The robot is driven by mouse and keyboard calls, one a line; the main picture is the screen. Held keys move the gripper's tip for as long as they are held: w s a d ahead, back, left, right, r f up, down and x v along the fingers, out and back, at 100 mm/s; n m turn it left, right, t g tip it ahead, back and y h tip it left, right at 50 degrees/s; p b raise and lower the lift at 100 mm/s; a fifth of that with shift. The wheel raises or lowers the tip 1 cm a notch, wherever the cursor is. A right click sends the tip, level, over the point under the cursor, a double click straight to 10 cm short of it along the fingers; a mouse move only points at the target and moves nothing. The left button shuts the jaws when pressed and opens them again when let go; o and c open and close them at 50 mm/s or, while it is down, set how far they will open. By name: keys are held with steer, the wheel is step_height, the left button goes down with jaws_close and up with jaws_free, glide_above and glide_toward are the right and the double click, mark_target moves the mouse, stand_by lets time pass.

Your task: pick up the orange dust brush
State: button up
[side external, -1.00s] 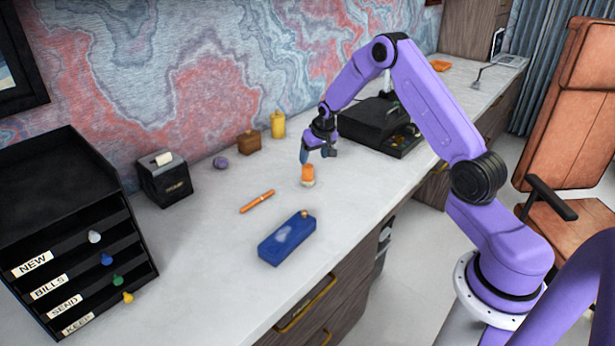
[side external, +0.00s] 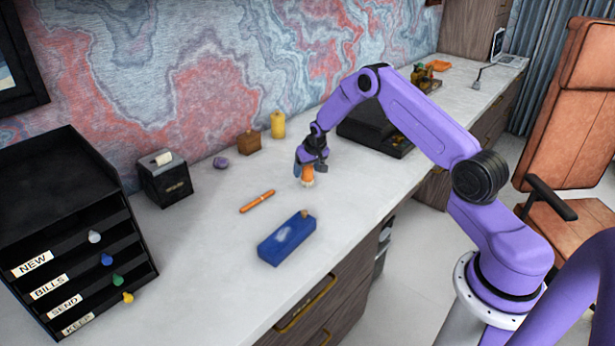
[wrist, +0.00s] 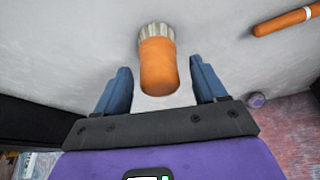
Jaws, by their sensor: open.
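The orange dust brush (side external: 308,175) stands upright on the light desktop, orange handle up and pale bristles down. My gripper (side external: 311,168) is right over it, its fingers reaching down around the handle. In the wrist view the brush (wrist: 158,65) lies between the two blue fingers of my gripper (wrist: 158,88), with a gap on each side. The gripper is open and does not visibly touch the handle. In the side view the fingers hide part of the handle.
An orange pen (side external: 257,201) and a blue case (side external: 287,238) lie nearby on the desk (side external: 210,270). A purple round thing (side external: 220,162), a brown bottle (side external: 248,143) and a yellow bottle (side external: 278,125) stand along the wall. A black tray (side external: 372,135) is behind my gripper.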

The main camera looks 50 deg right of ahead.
steer(key=shift+c, duration=0.3)
steer(key=c, duration=1.1)
steer(key=shift+r, duration=0.1)
steer(key=shift+r, duration=0.5)
step_height(320, 180, up, 2)
steer(key=shift+r, duration=0.15)
steer(key=s+a+r, duration=0.4)
steer(key=s+r, duration=0.5)
steer(key=s, duration=0.4)
steer(key=shift+s+a+r, duration=0.15)
steer(key=shift+a+r, duration=0.05)
steer(key=shift+r, duration=0.05)
